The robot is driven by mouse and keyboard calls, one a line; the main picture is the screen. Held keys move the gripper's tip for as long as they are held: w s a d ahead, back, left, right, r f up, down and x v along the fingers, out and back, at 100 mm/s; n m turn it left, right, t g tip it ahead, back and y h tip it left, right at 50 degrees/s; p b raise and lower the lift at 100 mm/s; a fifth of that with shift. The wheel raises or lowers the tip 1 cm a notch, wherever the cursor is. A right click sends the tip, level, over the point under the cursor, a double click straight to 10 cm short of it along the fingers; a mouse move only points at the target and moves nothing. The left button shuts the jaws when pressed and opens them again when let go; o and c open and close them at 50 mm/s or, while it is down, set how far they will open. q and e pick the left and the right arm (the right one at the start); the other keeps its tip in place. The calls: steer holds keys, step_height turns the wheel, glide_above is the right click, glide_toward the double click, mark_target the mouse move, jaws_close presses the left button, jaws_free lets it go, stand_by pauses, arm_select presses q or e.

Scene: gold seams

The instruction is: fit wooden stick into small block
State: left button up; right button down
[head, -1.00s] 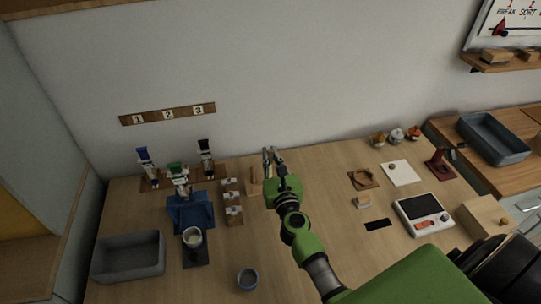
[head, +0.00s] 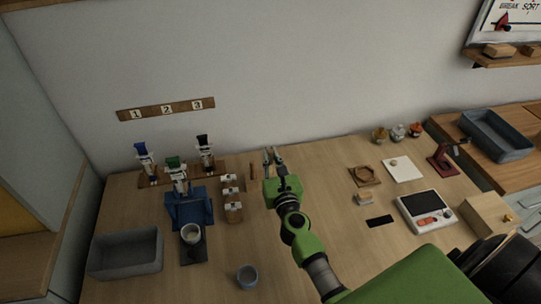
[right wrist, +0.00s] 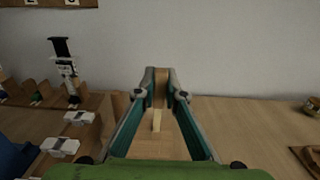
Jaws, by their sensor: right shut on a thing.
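My right gripper (head: 273,152) is above the table near the wall, its fingers pointing toward the wall. In the right wrist view its fingers (right wrist: 160,76) are closed around a brown wooden piece (right wrist: 160,92), which looks like the wooden stick. A paler narrow strip (right wrist: 156,121) shows below it; I cannot tell whether it is part of the same piece. A slim brown piece (head: 252,171) lies left of the gripper. A small block (head: 364,199) sits apart on the table to the right; I cannot tell whether it has a hole. My left gripper is out of view.
Several white-topped wooden blocks (head: 231,191) and a rack with capped upright tools (head: 204,148) stand to the left. A grey bin (head: 126,270) is at front left.

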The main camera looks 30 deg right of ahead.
steer(key=shift+f+b, duration=1.05)
steer(key=shift+b, duration=0.05)
stand_by(0.8)
steer(key=c, duration=2)
jaws_free()
steer(key=shift+s, duration=0.1)
steer(key=shift+v, duration=2.45)
